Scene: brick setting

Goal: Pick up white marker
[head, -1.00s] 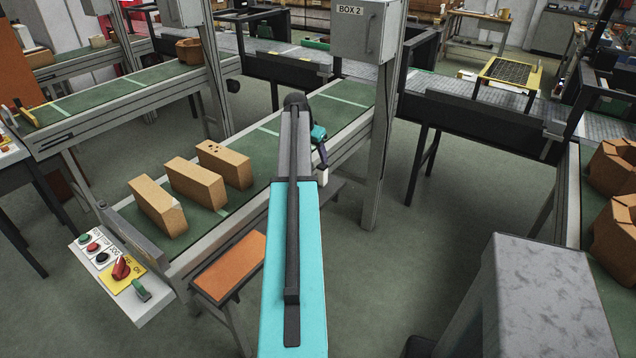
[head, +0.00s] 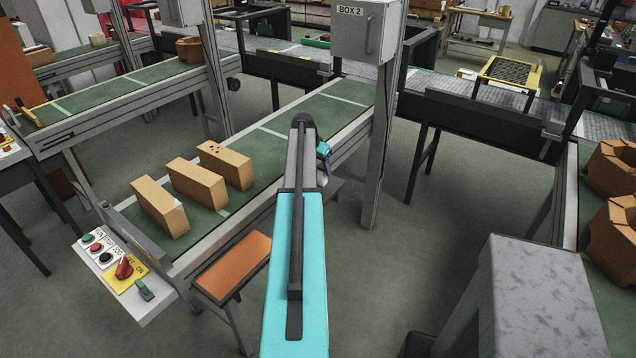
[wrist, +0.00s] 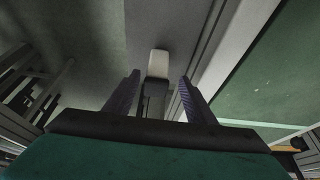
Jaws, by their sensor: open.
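A short white piece with a dark grey lower part (wrist: 158,63) shows between and beyond my fingertips in the wrist view. I cannot tell for sure that it is the white marker. My gripper (wrist: 159,76) is open, its two dark fingers apart on either side of this piece in the picture. I see no contact with either finger. In the head view my arm reaches forward to the near side of the conveyor and mostly hides the gripper end. No marker can be clearly made out there.
The green conveyor (head: 262,140) carries several tan bricks (head: 197,184) at its near end. A control panel (head: 121,274) and an orange-topped stool (head: 234,266) stand nearby. A grey post (head: 382,145) under BOX 2 rises just right of my arm. Open floor lies further right.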

